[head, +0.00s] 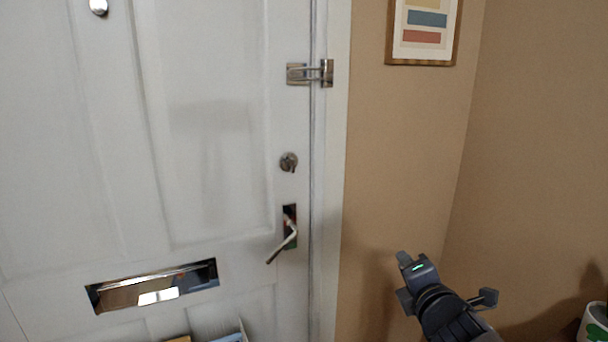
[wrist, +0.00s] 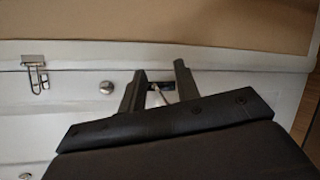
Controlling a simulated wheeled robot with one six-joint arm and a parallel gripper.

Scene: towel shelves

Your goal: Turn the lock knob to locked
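The lock knob (head: 289,162) is a small round metal knob on the white door (head: 215,130), near its right edge. It also shows in the wrist view (wrist: 106,87), to the left of my gripper's fingers. How far it is turned is too small to tell. My gripper (head: 402,260) is at the lower right in the head view, in front of the tan wall and away from the knob. In the wrist view its two fingers (wrist: 158,85) stand apart with nothing held between them. The door handle (wrist: 161,92) shows in the gap, beyond them.
The lever handle (head: 284,244) sits below the knob and slopes down to the left. A metal latch (head: 311,73) is above the knob. A mail slot (head: 152,286) is low on the door. A framed picture (head: 423,32) hangs on the wall. A white pot (head: 594,324) stands at far right.

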